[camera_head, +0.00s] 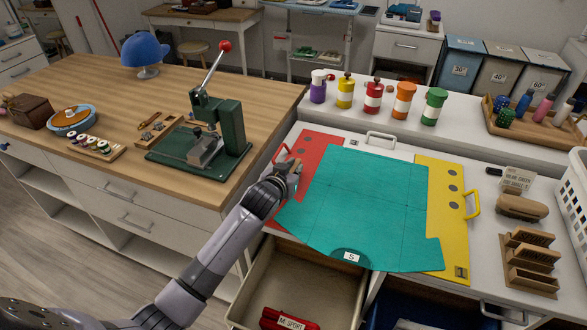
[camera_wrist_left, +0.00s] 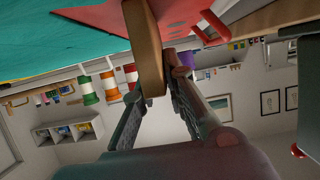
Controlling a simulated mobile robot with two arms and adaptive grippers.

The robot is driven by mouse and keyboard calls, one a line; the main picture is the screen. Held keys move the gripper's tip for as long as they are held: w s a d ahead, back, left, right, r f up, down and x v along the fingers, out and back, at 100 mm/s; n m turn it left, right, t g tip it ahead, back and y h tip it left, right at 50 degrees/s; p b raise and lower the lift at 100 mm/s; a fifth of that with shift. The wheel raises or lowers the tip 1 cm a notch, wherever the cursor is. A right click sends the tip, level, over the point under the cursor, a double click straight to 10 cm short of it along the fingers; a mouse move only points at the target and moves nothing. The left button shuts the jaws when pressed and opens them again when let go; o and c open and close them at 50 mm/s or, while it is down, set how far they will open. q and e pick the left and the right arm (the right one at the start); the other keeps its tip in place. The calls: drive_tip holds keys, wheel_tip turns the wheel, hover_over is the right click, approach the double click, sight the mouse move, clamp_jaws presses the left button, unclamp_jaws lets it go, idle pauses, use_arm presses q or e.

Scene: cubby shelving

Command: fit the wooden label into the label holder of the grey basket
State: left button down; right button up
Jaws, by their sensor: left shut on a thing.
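My left gripper (camera_head: 287,172) is over the red panel at the left edge of the teal shirt. In the left wrist view the fingers (camera_wrist_left: 155,88) are shut on a tan wooden piece, which I take to be the wooden label (camera_wrist_left: 146,40). It shows nearly edge-on and stands out beyond the fingers. In the head view the gripper mostly hides it. No grey basket with a label holder can be made out clearly. A grey-beige open drawer or bin (camera_head: 262,290) is below the counter. My right gripper is not in view.
The teal shirt (camera_head: 370,200) lies on a folding board with a yellow panel (camera_head: 452,190). A green press (camera_head: 215,130) stands on the wooden counter at left. Several coloured jars (camera_head: 373,98) line the back. A white basket (camera_head: 577,190) is at the right edge.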

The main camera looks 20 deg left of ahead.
use_arm(q)
drive_tip(key=c, duration=2.1)
unclamp_jaws()
drive_tip(key=shift+f, duration=0.15)
drive_tip(key=o, duration=0.5)
drive_tip(key=shift+c, duration=0.2)
